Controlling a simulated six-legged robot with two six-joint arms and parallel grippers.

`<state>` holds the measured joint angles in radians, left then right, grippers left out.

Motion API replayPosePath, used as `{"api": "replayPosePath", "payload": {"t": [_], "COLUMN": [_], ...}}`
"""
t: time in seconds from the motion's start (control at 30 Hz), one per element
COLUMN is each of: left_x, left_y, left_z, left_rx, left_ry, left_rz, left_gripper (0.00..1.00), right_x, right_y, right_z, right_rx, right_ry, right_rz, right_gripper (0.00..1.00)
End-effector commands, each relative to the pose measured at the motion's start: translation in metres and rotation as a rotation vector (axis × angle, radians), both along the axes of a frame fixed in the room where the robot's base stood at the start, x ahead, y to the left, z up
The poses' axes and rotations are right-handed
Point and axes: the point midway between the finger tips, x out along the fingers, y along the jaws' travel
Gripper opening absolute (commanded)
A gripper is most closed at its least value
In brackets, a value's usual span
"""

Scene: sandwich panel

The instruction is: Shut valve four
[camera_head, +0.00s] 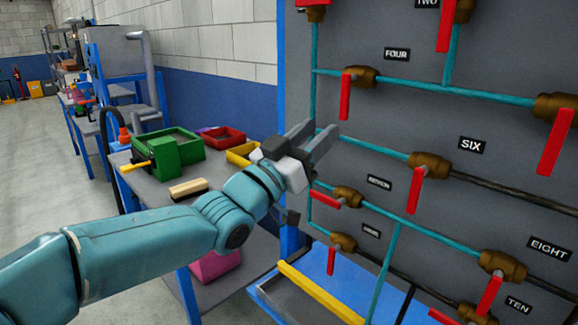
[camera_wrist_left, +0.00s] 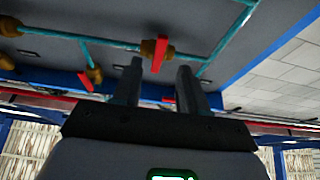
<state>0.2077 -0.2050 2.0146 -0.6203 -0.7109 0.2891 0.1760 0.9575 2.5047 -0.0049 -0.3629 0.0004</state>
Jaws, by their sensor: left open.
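Valve four (camera_head: 362,76) is a brass body on a teal horizontal pipe, beside the FOUR label (camera_head: 396,54). Its red handle (camera_head: 345,98) hangs down, across the pipe. My left gripper (camera_head: 318,137) is open and empty, below and left of that handle in the head view, apart from it there. In the left wrist view, which looks turned over, the brass valve with its red handle (camera_wrist_left: 159,54) shows between the two open fingers, beyond their tips. My right gripper is not in view.
Valve six's side has a brass valve with a red handle (camera_head: 415,190); valve seven (camera_head: 347,196) sits lower left. Several more valves and pipes cover the grey panel (camera_head: 410,130).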

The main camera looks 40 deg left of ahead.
Motion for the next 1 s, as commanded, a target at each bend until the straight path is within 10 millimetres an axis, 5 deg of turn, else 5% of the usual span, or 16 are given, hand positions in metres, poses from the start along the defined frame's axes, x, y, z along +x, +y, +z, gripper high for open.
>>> {"api": "replayPosePath", "payload": {"t": [0.1, 0.33, 1.0], "left_x": [-0.029, -0.063, -0.070], "left_y": [0.003, 0.005, 0.005], "left_z": [-0.013, -0.026, -0.028], "left_rx": [0.001, 0.000, -0.001], "left_ry": [-0.002, -0.001, -0.001], "left_rz": [0.004, 0.002, -0.001], "left_gripper": [0.43, 0.43, 0.43], "right_x": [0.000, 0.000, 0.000], "right_y": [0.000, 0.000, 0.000], "right_z": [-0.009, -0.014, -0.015], "right_rx": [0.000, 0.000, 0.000], "right_ry": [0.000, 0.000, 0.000], "right_rz": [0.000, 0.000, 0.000], "right_gripper": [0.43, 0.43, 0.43]}}
